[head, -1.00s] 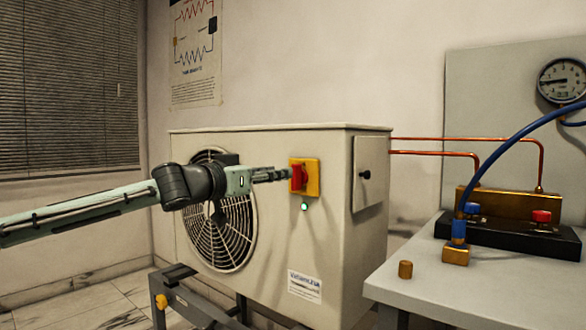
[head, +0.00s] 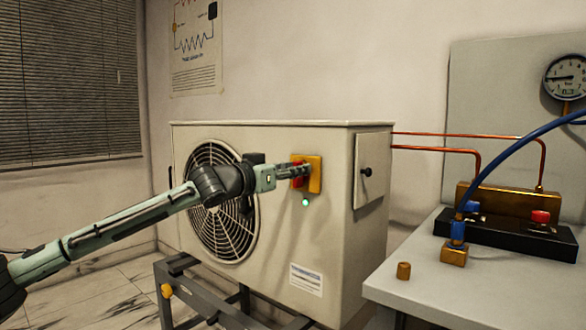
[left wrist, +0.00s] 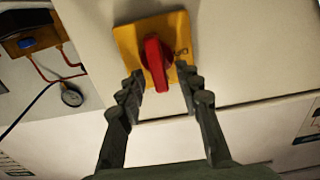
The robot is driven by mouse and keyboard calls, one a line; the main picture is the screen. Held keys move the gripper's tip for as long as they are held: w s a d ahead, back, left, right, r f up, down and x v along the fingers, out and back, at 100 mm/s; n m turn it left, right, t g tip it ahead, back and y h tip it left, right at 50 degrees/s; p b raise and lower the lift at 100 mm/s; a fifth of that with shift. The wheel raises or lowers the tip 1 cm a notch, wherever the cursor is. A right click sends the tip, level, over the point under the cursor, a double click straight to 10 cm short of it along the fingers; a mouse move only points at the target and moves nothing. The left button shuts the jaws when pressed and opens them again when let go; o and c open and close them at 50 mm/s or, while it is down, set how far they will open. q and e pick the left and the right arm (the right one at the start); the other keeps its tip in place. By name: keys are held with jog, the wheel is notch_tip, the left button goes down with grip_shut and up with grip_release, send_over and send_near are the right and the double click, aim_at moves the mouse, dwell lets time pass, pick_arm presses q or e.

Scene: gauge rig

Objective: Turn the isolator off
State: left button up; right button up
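The isolator is a red rotary handle (left wrist: 156,62) on a yellow plate (left wrist: 181,29), fixed to the front of the cream outdoor unit. In the head view the yellow plate (head: 315,174) shows, with the red handle (head: 297,184) partly behind my fingers. My left gripper (head: 303,172) is at the handle, coming from the left. In the left wrist view its two fingers (left wrist: 160,80) are apart, one on each side of the handle, with gaps visible; I see no grip on it. A green light (head: 305,202) glows below the plate. My right gripper is not in view.
The cream unit (head: 330,230) stands on a dark metal frame (head: 180,290). Copper pipes (head: 440,137) run behind.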

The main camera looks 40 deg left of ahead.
pick_arm(q)
jog(key=shift+c, duration=0.3)
grip_shut()
